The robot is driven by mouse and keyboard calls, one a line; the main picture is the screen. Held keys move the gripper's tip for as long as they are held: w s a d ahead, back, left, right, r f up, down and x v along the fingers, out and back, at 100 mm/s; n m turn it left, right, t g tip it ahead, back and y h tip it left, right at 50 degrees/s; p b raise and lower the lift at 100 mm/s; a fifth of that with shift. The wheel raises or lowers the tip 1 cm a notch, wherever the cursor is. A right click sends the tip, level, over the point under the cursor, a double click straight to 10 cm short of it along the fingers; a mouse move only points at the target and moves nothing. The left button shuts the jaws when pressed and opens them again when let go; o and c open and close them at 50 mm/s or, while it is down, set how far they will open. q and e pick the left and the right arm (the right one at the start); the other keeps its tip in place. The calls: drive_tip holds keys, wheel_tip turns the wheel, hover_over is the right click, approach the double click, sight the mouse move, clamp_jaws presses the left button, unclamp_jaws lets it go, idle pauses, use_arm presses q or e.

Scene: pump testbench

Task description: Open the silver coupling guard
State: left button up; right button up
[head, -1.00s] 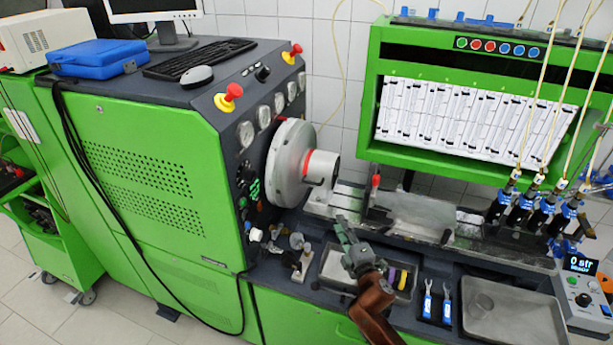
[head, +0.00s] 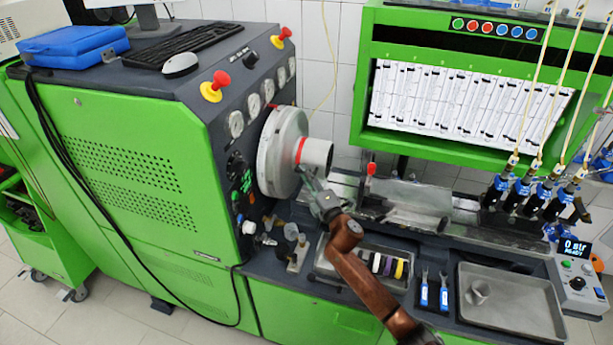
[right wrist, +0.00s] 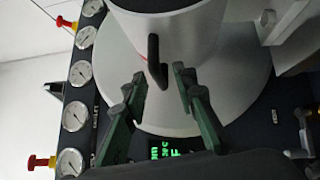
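The silver coupling guard (head: 318,154) is a short cylinder with a red band, in front of a large silver disc (head: 283,150) on the green machine. My right gripper (head: 309,180) is just below the guard in the head view. In the right wrist view its green fingers (right wrist: 159,75) are apart, with the handle's lower end near the gap between their tips. Contact cannot be told. My left gripper is not in view.
Gauges (head: 252,105) and a red knob (head: 215,86) line the machine's panel edge. A bench rail (head: 405,205) runs right of the guard. A tray with coloured rings (head: 388,266) and a metal tray (head: 510,310) lie in front. A white-sheeted green frame stands behind.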

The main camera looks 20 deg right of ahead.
drive_tip(key=shift+c, duration=0.2)
clamp_jaws()
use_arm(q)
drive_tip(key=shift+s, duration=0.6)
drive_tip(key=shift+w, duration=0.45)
